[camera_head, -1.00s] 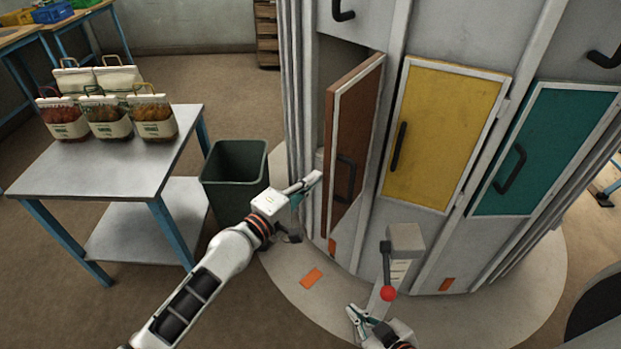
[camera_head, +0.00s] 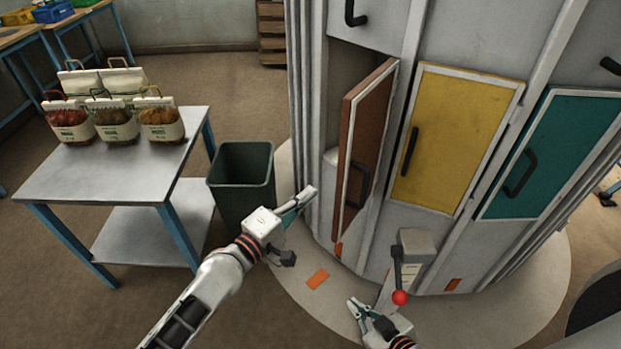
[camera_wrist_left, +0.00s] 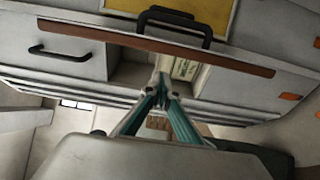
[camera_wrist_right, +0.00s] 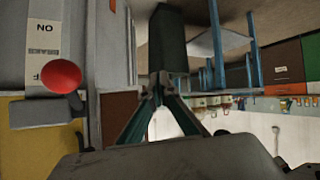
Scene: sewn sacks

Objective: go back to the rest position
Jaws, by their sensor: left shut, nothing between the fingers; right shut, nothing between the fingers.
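My left gripper (camera_head: 306,194) is shut and empty, in front of the cabinet's left side, near the green bin. In the left wrist view its fingertips (camera_wrist_left: 162,80) meet, with the open compartment beyond them. The brown door (camera_head: 368,145) stands ajar, to the right of my left gripper and apart from it in the head view. My right gripper (camera_head: 353,304) is shut and empty, low in front of the cabinet, left of the lever's red knob (camera_head: 400,298). Its closed fingertips (camera_wrist_right: 158,85) also show in the right wrist view.
The yellow door (camera_head: 455,135) and teal door (camera_head: 550,155) are shut. A grey lever box (camera_head: 418,243) juts from the cabinet low down. The green bin (camera_head: 242,180) stands between the cabinet and a metal table (camera_head: 90,180) holding several filled sacks (camera_head: 112,118).

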